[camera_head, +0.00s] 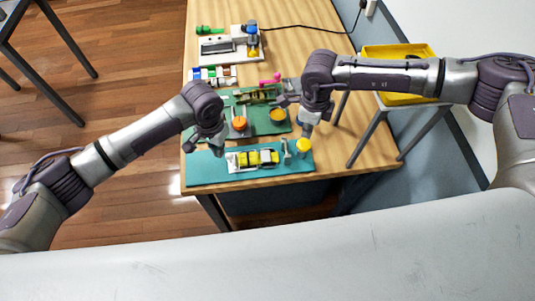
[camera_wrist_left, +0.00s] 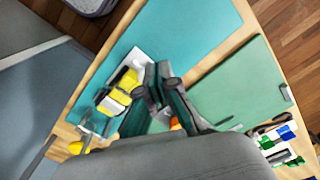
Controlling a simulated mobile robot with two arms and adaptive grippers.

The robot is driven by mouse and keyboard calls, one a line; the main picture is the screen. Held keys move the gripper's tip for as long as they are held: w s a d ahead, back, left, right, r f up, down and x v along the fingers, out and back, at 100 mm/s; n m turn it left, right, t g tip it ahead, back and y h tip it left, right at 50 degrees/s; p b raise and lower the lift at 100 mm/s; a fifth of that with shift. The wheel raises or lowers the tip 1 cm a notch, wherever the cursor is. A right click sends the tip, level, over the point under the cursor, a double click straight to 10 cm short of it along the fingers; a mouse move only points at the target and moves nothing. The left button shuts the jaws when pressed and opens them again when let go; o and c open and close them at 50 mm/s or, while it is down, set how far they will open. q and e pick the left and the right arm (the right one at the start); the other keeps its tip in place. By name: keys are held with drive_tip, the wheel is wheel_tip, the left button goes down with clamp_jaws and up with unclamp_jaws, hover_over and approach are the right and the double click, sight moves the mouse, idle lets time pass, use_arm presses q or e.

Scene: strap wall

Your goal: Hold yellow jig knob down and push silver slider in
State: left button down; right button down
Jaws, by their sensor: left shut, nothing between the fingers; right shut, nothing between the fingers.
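A white jig with yellow and dark blocks (camera_head: 252,159) lies on the front teal mat (camera_head: 205,172). It also shows in the left wrist view (camera_wrist_left: 118,92). A yellow round knob-like piece (camera_head: 303,146) stands at the mat's right; a small silver upright piece (camera_head: 287,150) stands between it and the jig. I cannot tell for sure which part is the silver slider. My left gripper (camera_head: 219,150) is shut and empty, above the mat just left of the jig; its fingers show in the left wrist view (camera_wrist_left: 160,85). My right gripper (camera_head: 307,131) is shut and empty, just above the yellow piece, contact unclear.
Further back are coloured blocks (camera_head: 212,75) and a grey-white device (camera_head: 222,46). A yellow bin (camera_head: 400,97) stands at the right. The teal mat's left end is clear.

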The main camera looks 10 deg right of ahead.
use_arm(q)
wheel_tip(320, 180, up, 7)
drive_tip(key=a+p, duration=0.2)
drive_tip(key=p, duration=0.3)
idle(0.4)
idle(0.4)
